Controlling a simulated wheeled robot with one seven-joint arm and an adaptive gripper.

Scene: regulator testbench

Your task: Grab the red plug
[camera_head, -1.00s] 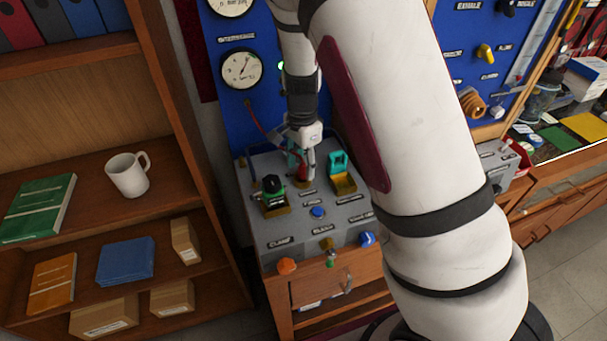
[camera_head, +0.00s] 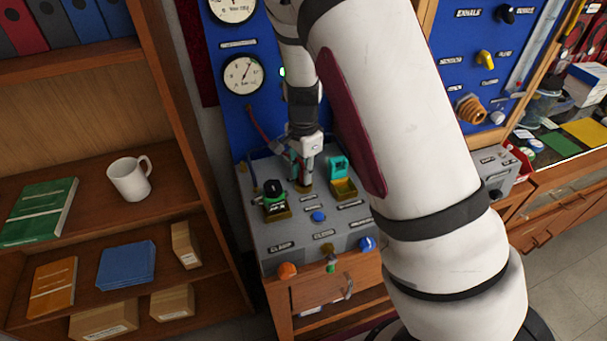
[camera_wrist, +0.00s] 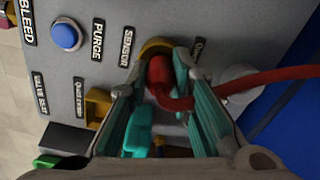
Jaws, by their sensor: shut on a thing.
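The red plug (camera_wrist: 160,76) shows in the wrist view between the teal-padded fingers of my gripper (camera_wrist: 158,84). A red cable (camera_wrist: 255,83) runs from it to the right. The plug stands at a brass-coloured holder (camera_wrist: 155,47) behind the SENSOR label. I cannot tell whether it is still seated there. In the head view, my gripper (camera_head: 302,177) points down at the back of the grey bench top, shut on the plug. The fingers largely hide the plug there.
On the grey bench (camera_head: 290,237), a black-and-green part (camera_head: 273,191) stands left of my gripper, and a teal part (camera_head: 338,167) in a yellow holder stands right. A blue button (camera_head: 318,216) lies in front. The blue gauge panel (camera_head: 227,115) rises close behind.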

